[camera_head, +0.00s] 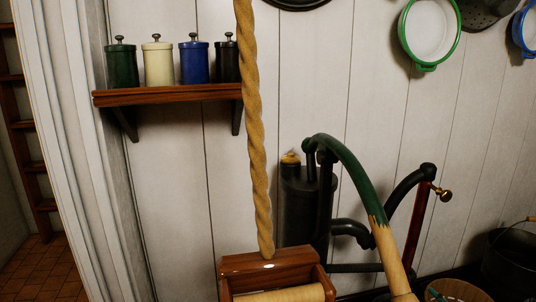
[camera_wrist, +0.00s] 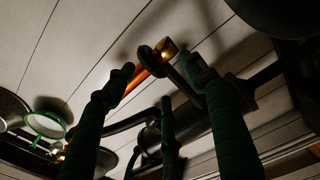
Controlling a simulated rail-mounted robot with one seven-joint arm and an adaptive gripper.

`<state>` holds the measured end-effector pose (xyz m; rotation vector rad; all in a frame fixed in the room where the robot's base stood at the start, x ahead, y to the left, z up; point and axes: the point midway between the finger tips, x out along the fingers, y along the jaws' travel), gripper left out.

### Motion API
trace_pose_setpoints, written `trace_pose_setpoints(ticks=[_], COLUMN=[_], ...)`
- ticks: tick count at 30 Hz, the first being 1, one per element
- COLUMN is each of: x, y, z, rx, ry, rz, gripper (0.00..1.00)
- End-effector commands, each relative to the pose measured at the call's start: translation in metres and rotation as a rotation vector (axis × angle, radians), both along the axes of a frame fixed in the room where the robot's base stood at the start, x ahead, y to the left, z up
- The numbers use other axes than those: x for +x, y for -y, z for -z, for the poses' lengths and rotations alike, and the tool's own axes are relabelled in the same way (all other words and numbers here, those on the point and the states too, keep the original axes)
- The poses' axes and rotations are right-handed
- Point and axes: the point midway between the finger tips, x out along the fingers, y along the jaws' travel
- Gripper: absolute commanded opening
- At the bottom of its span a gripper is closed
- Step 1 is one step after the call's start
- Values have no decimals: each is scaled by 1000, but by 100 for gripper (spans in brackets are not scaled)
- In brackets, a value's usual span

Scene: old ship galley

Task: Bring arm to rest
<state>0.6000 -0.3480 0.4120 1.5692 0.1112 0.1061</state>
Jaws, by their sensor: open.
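The fingers stand apart and the gripper is open. I see nothing held between them. A red-orange rod with a brass end (camera_wrist: 140,76) lies beyond the fingertips. I cannot tell whether a fingertip touches it. In the head view I cannot clearly make out the gripper among the dark curved parts around the black pump (camera_head: 298,205). A curved green and tan piece (camera_head: 350,168) arches down to the right in front of the wall there.
A wooden shelf (camera_head: 170,95) at the upper left carries several lidded canisters. A green-rimmed white pan (camera_head: 430,32) hangs at the upper right and shows in the wrist view (camera_wrist: 46,125). A thick rope (camera_head: 257,130) hangs down the middle. A black pot (camera_head: 512,268) stands at the lower right.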

Motion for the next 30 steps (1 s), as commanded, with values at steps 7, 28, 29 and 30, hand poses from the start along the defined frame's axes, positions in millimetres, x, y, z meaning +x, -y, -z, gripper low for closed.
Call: trace_pose_setpoints(ticks=[7,28,29,30], x=[-49,-76,-75,-73], y=[8,11,11,11], z=[-6,-4,-3,-3], rx=[1,-1,-2,-2], ry=[1,1,1,1], rz=[4,0,0,-1], gripper=[55,55,55,55])
